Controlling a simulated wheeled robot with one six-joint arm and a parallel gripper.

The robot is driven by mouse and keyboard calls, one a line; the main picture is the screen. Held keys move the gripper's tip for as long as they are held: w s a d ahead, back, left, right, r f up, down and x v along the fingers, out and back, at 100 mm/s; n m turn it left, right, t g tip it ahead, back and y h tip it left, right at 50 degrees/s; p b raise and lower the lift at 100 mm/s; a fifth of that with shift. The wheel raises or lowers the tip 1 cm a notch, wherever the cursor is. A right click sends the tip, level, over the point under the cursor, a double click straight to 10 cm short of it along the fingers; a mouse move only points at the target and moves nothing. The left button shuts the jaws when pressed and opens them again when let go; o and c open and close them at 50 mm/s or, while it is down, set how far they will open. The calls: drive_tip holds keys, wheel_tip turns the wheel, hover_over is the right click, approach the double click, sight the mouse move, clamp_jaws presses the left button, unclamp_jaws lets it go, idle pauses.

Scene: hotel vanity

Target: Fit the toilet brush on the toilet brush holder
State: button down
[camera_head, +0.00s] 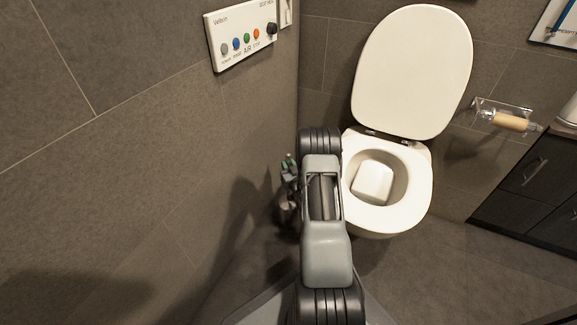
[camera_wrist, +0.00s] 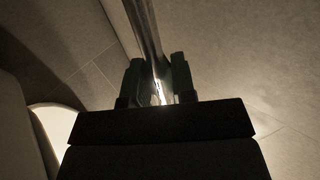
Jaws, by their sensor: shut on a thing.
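My gripper (camera_wrist: 159,84) is shut on the toilet brush, whose shiny metal shaft (camera_wrist: 146,28) runs up between the two dark fingers in the wrist view. The shaft leans slightly in that picture. In the head view my gripper (camera_head: 289,168) shows small just left of my arm, between the left wall and the toilet. Below it is a small pale metallic piece (camera_head: 287,204), partly hidden. I cannot tell whether it belongs to the brush or the toilet brush holder. The brush head is not clearly visible in either view.
The toilet (camera_head: 420,190) stands right of my arm with its lid (camera_head: 413,70) raised. The left wall (camera_head: 170,150) is close to my gripper and carries a button panel (camera_head: 243,33). A paper roll (camera_head: 510,121) and dark cabinet (camera_head: 535,185) are at right. Floor (camera_head: 440,265) is clear before the toilet.

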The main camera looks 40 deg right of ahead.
drive_tip(key=shift+f, duration=0.15)
drive_tip(key=c, duration=0.9)
unclamp_jaws()
drive_tip(key=shift+o, duration=0.2)
drive_tip(key=p+v, duration=0.4)
drive_tip(key=v, duration=1)
drive_tip(key=shift+w, duration=0.1)
